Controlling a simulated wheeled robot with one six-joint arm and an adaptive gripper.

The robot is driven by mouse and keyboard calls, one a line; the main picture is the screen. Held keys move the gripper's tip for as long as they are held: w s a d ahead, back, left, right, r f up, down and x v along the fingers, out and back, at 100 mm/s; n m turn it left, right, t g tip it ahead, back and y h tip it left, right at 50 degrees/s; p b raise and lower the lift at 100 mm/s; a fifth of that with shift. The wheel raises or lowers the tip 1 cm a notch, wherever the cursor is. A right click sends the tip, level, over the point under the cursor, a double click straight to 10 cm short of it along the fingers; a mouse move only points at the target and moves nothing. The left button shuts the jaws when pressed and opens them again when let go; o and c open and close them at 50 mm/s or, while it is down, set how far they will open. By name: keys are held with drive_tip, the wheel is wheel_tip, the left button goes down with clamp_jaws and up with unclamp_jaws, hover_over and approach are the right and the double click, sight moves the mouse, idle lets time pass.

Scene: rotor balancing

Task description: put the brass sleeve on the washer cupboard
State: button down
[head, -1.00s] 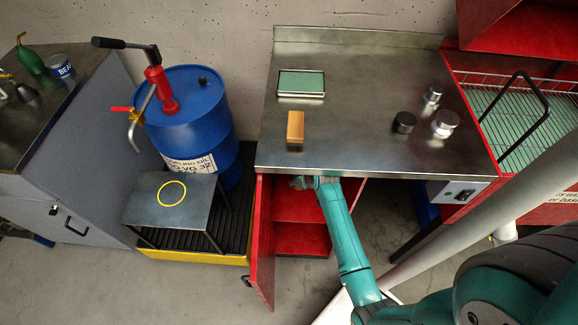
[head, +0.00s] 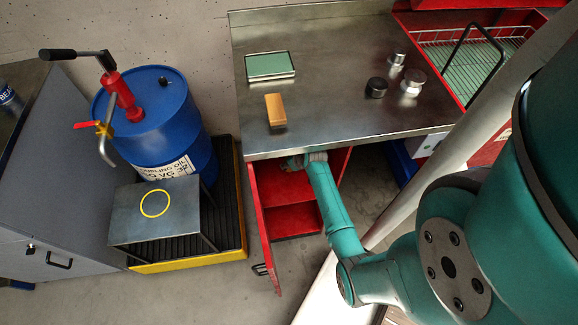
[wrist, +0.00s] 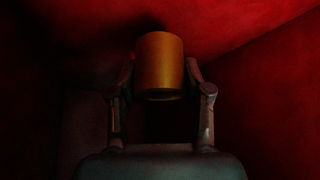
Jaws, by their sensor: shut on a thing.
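The brass sleeve (wrist: 160,62) shows in the wrist view as a plain gold-orange cylinder. My gripper (wrist: 160,80) is shut on it, one finger on each side. Dark red walls surround them. In the head view my arm reaches under the steel bench top into an open red cupboard (head: 292,220), and the bench edge hides my gripper and the sleeve. I cannot tell from the pictures which piece of furniture is the washer cupboard.
An orange block (head: 275,110), a green-topped tray (head: 270,66) and several metal cylinders stand on the bench top (head: 330,95). The open red door (head: 262,235) is left of my arm. A blue drum (head: 155,125) and small steel table (head: 155,220) stand further left.

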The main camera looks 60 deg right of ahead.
drive_tip(key=shift+f, duration=1.6)
drive_tip(key=c, duration=0.5)
unclamp_jaws()
drive_tip(key=shift+f, duration=0.15)
